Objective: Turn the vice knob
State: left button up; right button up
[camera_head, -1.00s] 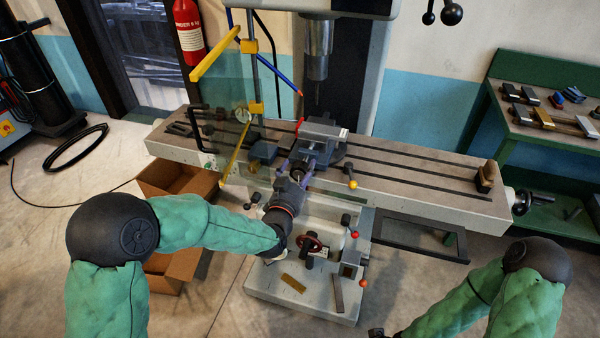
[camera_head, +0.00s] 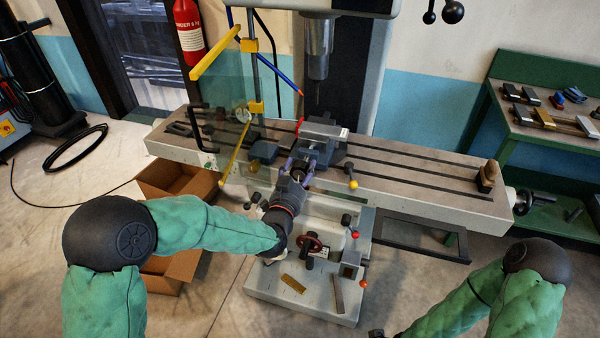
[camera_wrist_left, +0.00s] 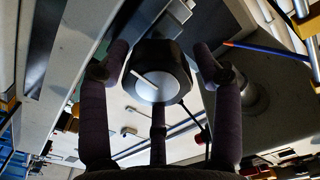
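The vice (camera_head: 322,134) is a grey block on the machine table. Its round dark knob (camera_head: 299,168) faces my left gripper (camera_head: 297,170). In the left wrist view the knob (camera_wrist_left: 172,58) is black with a pale round face and a light bar across it. The fingers of my left gripper are spread around the knob, one at each side and one below in that view. Gaps show between the side fingers and the knob, so they look apart from it. My right gripper (camera_head: 376,333) is mostly cut off at the bottom edge.
The machine table (camera_head: 420,180) runs across the middle. A clear guard with a yellow bar (camera_head: 215,60) stands left of the vice. Levers and a handwheel (camera_head: 309,245) sit below my left gripper. A cardboard box (camera_head: 180,185) lies behind the left arm.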

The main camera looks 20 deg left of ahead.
pick_arm(q)
jog(key=shift+s+f, duration=0.1)
jog(key=shift+s, duration=0.05)
jog(key=shift+s, duration=0.35)
jog(key=s, duration=1.1)
jog(key=shift+a, duration=0.2)
